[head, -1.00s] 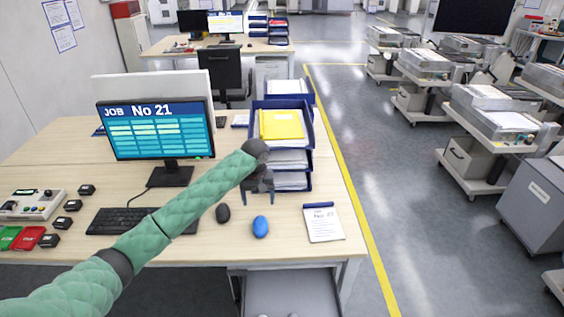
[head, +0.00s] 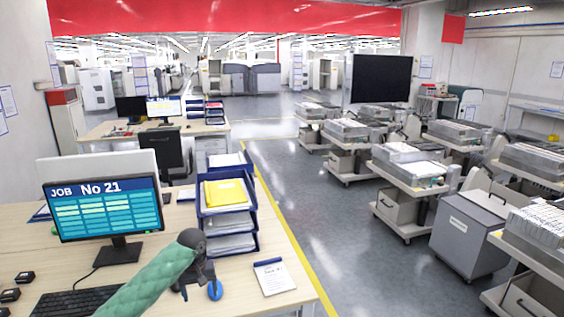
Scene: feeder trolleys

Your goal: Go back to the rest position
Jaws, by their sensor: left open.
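My left arm, in a green quilted sleeve, comes in from the lower left over the desk (head: 275,250). My left gripper (head: 198,291) is open and points down, next to a blue oval object (head: 215,290) that it partly covers. I cannot tell whether they touch, but nothing shows held in the jaws. My right gripper is not in view.
The monitor (head: 103,208) reads "JOB No 21". A blue tray stack (head: 229,243) holds a yellow folder (head: 225,193). A notepad (head: 273,279) lies at the desk's right. Feeder trolleys (head: 408,185) and a grey bin (head: 470,235) stand right of the clear aisle (head: 310,205).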

